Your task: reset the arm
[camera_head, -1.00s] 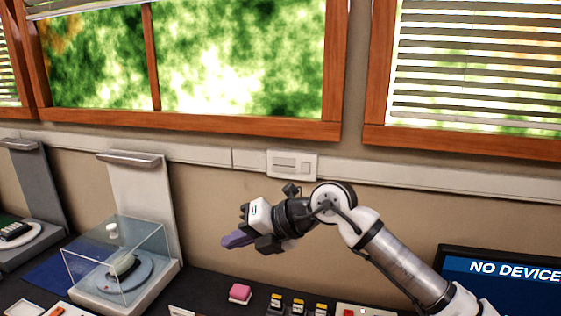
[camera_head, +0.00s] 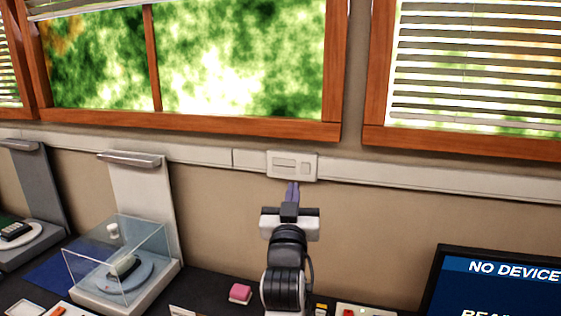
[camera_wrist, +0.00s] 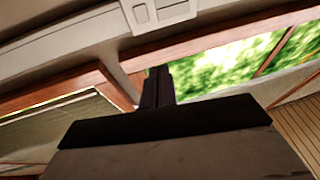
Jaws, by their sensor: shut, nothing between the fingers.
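My gripper (camera_head: 291,190) is in the middle of the head view, its fingers pointing away toward the wall, just below a white wall socket plate (camera_head: 292,165) in the picture. The fingers are together with nothing between them. In the wrist view my gripper (camera_wrist: 157,88) shows as dark, closed fingers, with the wall plate (camera_wrist: 158,12) upside down at the top. My arm rises from the lower edge of the head view, and part of it is hidden behind my wrist.
A clear display case (camera_head: 118,262) on a white stand is at the left. A pink block (camera_head: 240,293) lies on the dark bench left of my arm. A monitor (camera_head: 500,285) reading "NO DEVICE" is at the lower right. Windows (camera_head: 190,60) fill the wall above.

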